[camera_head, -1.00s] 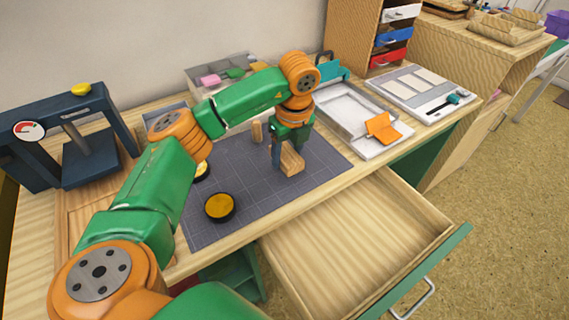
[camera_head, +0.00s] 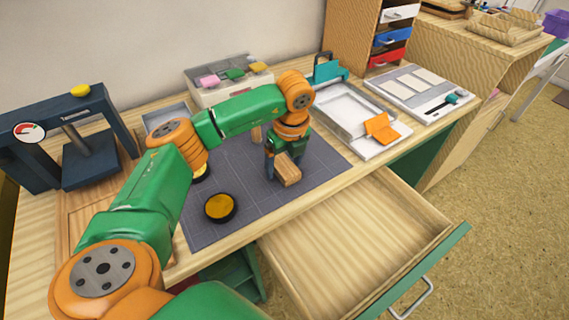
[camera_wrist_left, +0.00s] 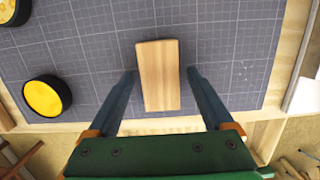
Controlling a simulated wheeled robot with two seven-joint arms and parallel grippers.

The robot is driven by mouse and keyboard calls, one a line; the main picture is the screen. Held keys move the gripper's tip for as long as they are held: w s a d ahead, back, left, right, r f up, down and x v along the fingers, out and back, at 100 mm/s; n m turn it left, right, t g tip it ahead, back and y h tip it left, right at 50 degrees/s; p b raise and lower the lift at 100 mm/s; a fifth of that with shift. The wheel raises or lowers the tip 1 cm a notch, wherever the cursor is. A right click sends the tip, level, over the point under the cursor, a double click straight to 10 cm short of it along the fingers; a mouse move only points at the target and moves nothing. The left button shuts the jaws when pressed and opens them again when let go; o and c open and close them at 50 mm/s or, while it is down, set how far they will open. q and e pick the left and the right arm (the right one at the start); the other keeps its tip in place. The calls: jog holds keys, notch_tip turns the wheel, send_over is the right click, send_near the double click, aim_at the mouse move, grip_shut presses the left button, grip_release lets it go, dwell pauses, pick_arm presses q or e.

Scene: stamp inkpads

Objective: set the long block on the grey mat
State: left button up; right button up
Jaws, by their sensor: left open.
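The long block (camera_head: 287,171) is plain light wood and lies on the grey mat (camera_head: 243,207), toward the mat's right front part. In the left wrist view the block (camera_wrist_left: 158,75) lies on the gridded mat (camera_wrist_left: 225,45), its near part between the fingers with a gap on each side. My left gripper (camera_head: 273,176) is at the block in the head view. In the wrist view my left gripper (camera_wrist_left: 160,78) is open, its two blue fingers apart and not touching the block. My right gripper is not in view.
A black round pad with a yellow face (camera_head: 220,207) sits on the mat, with another partly hidden behind my arm. A small wooden piece (camera_head: 257,134) stands farther back. A drawer (camera_head: 355,250) is open in front. A white tray (camera_head: 350,110) stands right of the mat.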

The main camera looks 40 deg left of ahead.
aim_at(287, 168)
pick_arm(q)
jog(key=r, duration=0.4)
jog(key=d+r, duration=0.1)
jog(key=r, duration=0.1)
jog(key=shift+s+r, duration=0.15)
jog(key=shift+r, duration=0.15)
jog(key=r, duration=0.1)
jog(key=r+p, duration=0.1)
jog(key=r, duration=0.1)
jog(key=r+p, duration=0.1)
jog(key=r, duration=0.1)
jog(key=shift+s+d, duration=0.2)
jog(key=shift+d, duration=0.15)
